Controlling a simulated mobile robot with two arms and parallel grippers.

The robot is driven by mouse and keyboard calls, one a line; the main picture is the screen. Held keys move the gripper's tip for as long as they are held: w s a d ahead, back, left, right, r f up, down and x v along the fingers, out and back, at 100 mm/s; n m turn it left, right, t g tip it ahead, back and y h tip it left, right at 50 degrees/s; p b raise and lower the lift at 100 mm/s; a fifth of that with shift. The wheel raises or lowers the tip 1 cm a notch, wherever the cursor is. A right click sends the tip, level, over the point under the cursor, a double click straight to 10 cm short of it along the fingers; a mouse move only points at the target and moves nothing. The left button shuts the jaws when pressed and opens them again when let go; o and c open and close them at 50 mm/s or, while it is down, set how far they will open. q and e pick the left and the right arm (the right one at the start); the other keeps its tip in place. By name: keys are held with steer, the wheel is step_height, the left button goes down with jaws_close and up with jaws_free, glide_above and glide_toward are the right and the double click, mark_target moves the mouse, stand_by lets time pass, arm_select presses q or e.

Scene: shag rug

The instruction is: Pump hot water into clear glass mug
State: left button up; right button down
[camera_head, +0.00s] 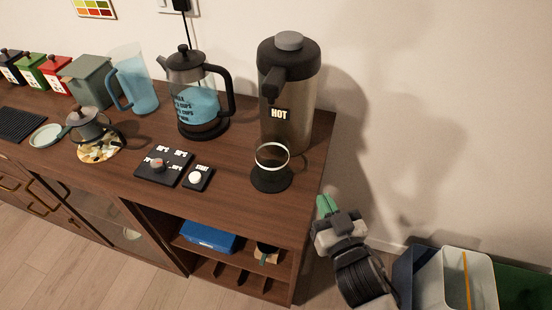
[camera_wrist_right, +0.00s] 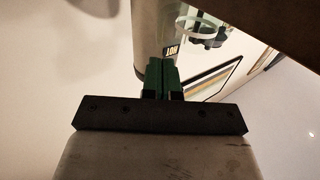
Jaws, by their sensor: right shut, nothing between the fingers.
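The tall steel and black pump dispenser (camera_head: 288,100), with a HOT label and a grey top button (camera_head: 289,41), stands at the right end of the wooden cabinet top. The clear glass mug (camera_head: 272,166) stands upright on a dark round base in front of it, below the spout. My right gripper (camera_head: 325,203) is shut and empty, beside the cabinet's right edge, apart from mug and dispenser. In the right wrist view its green fingertips (camera_wrist_right: 162,68) are together, with the dispenser's lower body (camera_wrist_right: 158,28) beyond. My left gripper is not in view.
A glass kettle of blue water (camera_head: 200,100) stands left of the dispenser. A control pad (camera_head: 163,168) and a START button pad (camera_head: 197,178) lie in front. A blue pitcher (camera_head: 137,82) is further left. Bins (camera_head: 455,280) stand on the floor at right.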

steer(key=shift+r, duration=0.1)
steer(key=w+a+r+n+g+y+p, duration=0.3)
steer(key=w+a+r+n+y+p, duration=0.15)
steer(key=r+n, duration=0.55)
steer(key=w+a+r+n+g+y+p, duration=0.35)
steer(key=w+a+r+n+p, duration=0.2)
steer(key=r+n, duration=0.55)
steer(key=w+a+r+n+g+y+p, duration=0.2)
steer(key=w+a+r+n+y+p, duration=0.35)
steer(key=r, duration=0.75)
steer(key=w+d+r+n+g+h+p, duration=0.2)
steer(key=w+d+n+h, duration=0.5)
steer(key=w+d+h, duration=0.2)
steer(key=h, duration=0.2)
steer(key=shift+w+r+g+h, duration=0.2)
steer(key=shift+r+g+h, duration=0.1)
steer(key=shift+g+h, duration=0.05)
steer(key=shift+d+f, duration=0.1)
steer(key=shift+f, duration=0.05)
